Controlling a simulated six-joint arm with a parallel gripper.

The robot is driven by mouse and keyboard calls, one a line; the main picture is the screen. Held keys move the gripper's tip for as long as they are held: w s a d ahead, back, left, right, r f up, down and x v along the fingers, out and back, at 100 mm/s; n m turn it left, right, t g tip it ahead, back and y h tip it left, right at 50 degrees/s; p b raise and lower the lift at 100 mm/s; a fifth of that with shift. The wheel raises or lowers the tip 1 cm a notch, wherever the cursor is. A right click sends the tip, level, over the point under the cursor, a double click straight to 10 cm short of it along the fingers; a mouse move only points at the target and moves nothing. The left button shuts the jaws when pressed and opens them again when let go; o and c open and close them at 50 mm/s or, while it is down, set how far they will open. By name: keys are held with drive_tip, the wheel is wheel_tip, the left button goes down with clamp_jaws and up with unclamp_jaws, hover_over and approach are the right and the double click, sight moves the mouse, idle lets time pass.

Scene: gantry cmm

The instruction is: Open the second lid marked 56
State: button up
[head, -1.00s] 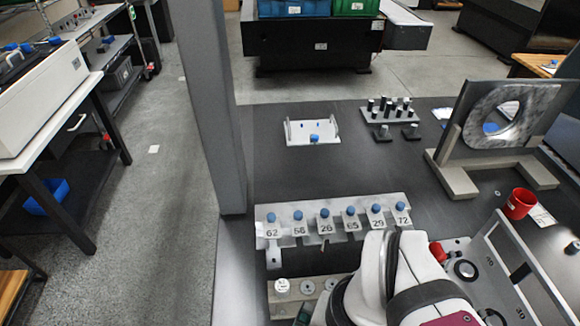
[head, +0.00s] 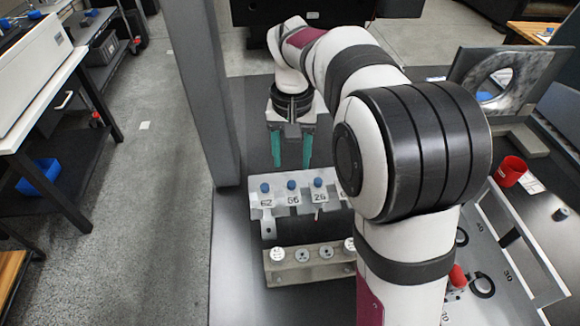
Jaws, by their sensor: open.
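A light grey rack (head: 240,206) stands on the dark table with a row of blue-knobbed, numbered plates. From the left I read 62 (head: 266,200), then a plate that looks like 56 or 66 (head: 292,197), then 26 (head: 319,195); the second plate's first digit is too small to be sure of. Its blue knob (head: 291,185) is upright. The plates to the right are hidden behind my arm. My gripper (head: 292,164) points down with its green fingers apart and nothing between them. It appears just behind the rack, above the second plate in the picture.
A lower block with several round white caps (head: 302,254) stands in front of the rack. A grey upright post (head: 205,100) rises to the left. A red cup (head: 510,171) and a frame with a round opening (head: 495,83) are at right.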

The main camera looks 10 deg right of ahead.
sight(292, 183)
wheel_tip(292, 183, down, 7)
drive_tip(key=shift+r, duration=0.2)
clamp_jaws()
idle(1.3)
